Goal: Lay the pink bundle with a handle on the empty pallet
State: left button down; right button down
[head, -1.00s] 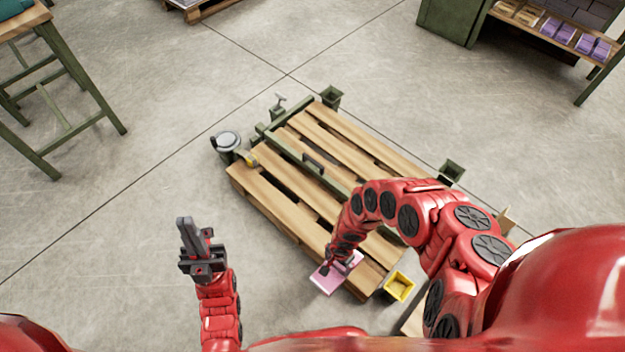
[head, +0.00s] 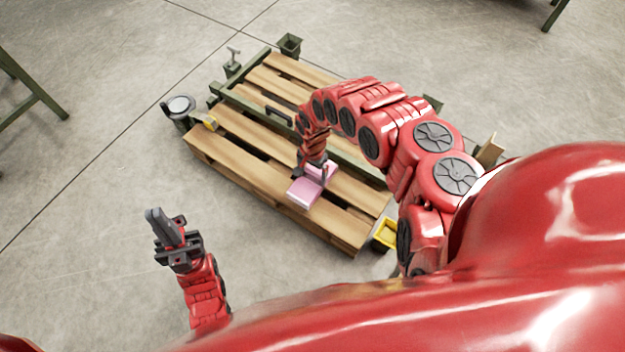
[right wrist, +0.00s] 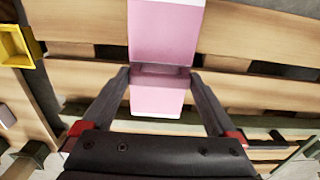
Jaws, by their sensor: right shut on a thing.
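The pink bundle (head: 304,193) is in my right gripper (head: 318,168), over the near part of the wooden pallet (head: 240,166). In the right wrist view the pink bundle (right wrist: 165,35) lies between the fingers, which are shut on its darker pink handle band (right wrist: 160,76). Pallet slats show behind it. I cannot tell whether the bundle touches the slats. The pallet carries no other bundle that I can see. My left gripper (head: 176,236) is raised over bare floor left of the pallet and holds nothing; its finger gap is hard to make out.
A green metal frame bar (head: 262,112) with a black handle crosses the pallet. A yellow bin (head: 386,234) sits at its near right corner. A round grey-topped post (head: 181,106) stands at its left corner. Green table legs (head: 36,90) stand at far left.

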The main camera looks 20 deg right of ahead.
jog(key=shift+w, duration=0.15)
jog(key=shift+f, duration=0.35)
notch_tip(320, 180, down, 3)
jog(key=shift+r+b, duration=0.2)
jog(key=shift+b, duration=0.9)
jog(key=shift+f, duration=0.25)
jog(key=shift+r, duration=0.15)
grip_release()
jog(key=shift+d, duration=0.1)
